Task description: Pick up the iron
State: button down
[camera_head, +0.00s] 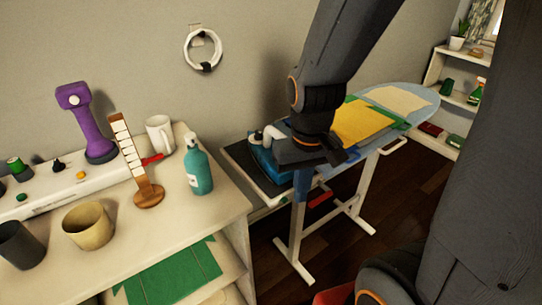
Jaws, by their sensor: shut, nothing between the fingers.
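The iron (262,158) looks blue with a pale top and sits on the dark rest at the near end of the ironing board (423,96). My arm comes down from the top of the head view and partly covers it. My gripper (303,188) is just to the right of the iron, pointing down beside the board's near end. It looks shut and empty. I cannot tell whether it touches the iron, whose right side is hidden behind it.
Yellow and green folded cloth (360,122) lies on the board. A white cabinet (215,215) at left holds a teal bottle (197,168), a white mug (160,134), a purple device (88,125) and pots. Shelves (455,97) stand at far right. Dark floor (400,185) is open beyond the board's legs.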

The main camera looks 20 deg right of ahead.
aim_at(261, 151)
jog(key=z, duration=1.3)
jog(key=k, duration=1.1)
jog(key=u, duration=1.3)
jog(key=i, duration=0.5)
